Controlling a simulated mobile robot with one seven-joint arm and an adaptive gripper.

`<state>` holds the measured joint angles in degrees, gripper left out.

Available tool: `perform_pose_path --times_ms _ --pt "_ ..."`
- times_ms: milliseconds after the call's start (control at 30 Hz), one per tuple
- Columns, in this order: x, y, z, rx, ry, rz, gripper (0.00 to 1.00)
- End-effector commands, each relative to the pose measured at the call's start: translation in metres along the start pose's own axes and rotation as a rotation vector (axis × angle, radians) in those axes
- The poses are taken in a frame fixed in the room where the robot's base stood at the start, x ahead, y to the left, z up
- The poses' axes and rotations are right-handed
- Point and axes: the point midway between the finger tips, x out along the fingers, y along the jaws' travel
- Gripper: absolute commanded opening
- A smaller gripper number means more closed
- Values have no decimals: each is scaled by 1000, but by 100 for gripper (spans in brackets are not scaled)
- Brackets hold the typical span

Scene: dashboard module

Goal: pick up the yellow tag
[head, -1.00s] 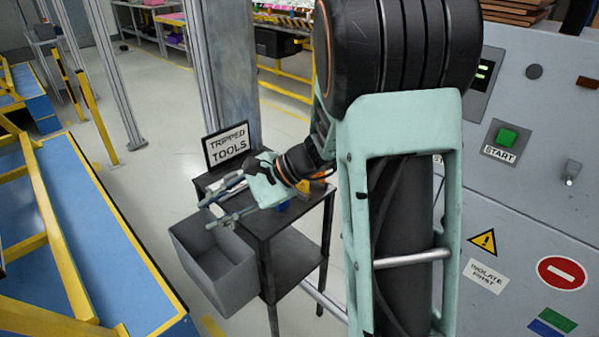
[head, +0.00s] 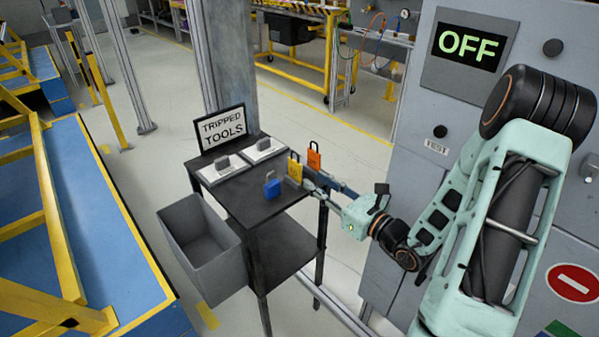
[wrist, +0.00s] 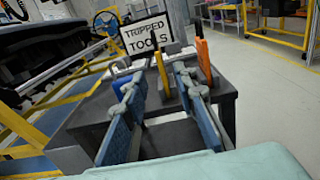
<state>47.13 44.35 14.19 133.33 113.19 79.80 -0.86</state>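The yellow tag (head: 294,168) stands upright on the right part of the black cart's top (head: 240,198). The orange tag (head: 314,157) stands just behind it to the right, and the blue padlock (head: 272,185) is to its left. My gripper (head: 316,181) is open and close to the yellow tag from the right. In the wrist view, the yellow tag (wrist: 162,76) shows edge-on between the two blue-padded fingertips (wrist: 157,84), slightly beyond them. The orange tag (wrist: 204,62) shows outside the right finger. I cannot tell whether any finger touches a tag.
A TRIPPED TOOLS sign (head: 223,128) and two white plates with grey blocks (head: 264,149) stand at the cart's back. A grey open bin (head: 205,245) hangs at its left. A grey panel with an OFF display (head: 467,45) stands right. A blue-and-yellow structure (head: 90,240) stands left.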

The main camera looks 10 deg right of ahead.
Motion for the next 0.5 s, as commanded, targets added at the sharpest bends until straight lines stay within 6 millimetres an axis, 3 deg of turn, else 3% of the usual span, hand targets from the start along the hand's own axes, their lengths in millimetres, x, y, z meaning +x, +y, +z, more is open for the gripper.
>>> perform_pose_path --times_ms 200,500 --pt "34 2 -1 -1 1 6 26" --pt "64 0 -5 -2 0 6 26"
